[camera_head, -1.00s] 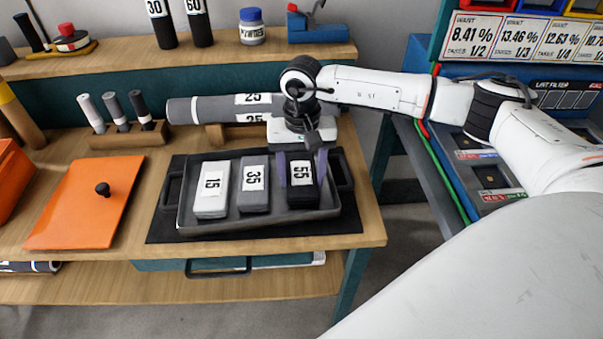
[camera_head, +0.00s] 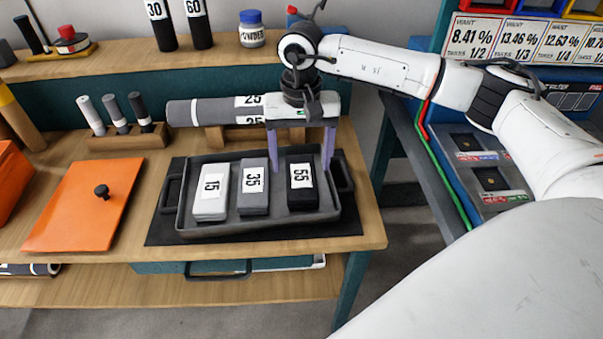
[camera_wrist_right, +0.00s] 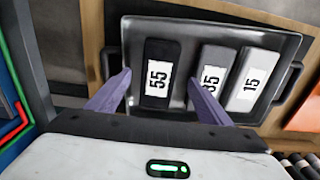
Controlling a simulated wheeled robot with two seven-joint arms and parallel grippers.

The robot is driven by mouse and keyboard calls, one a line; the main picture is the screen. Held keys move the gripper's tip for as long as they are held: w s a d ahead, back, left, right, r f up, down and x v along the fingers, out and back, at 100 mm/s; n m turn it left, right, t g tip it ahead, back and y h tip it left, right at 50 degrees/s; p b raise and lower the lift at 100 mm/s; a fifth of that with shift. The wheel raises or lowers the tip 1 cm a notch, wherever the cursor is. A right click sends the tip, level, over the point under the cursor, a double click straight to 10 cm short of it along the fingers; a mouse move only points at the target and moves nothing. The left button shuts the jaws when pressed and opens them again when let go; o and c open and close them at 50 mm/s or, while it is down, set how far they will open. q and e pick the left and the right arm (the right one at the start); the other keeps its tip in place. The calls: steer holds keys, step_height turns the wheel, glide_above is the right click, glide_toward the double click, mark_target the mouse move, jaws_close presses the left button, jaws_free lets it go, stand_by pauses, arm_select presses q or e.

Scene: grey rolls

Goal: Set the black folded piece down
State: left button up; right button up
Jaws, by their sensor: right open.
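The black folded piece (camera_head: 302,187), labelled 55, lies flat in the right part of the grey tray (camera_head: 190,234). It also shows in the right wrist view (camera_wrist_right: 158,72). My right gripper (camera_head: 300,168) is open and empty above the back edge of the tray, its purple fingers spread wide and apart from the black piece. In the right wrist view the fingertips (camera_wrist_right: 162,88) show on either side of the black piece's near end. My left gripper is not in view.
A white piece (camera_head: 211,192) labelled 15 and a grey piece (camera_head: 254,186) labelled 35 lie left of the black one. A grey roll (camera_head: 205,111) lies behind the tray. An orange lidded board (camera_head: 75,215) sits at left.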

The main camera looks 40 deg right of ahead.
mark_target(302, 182)
step_height(302, 182, up, 6)
steer(key=shift+r, duration=0.15)
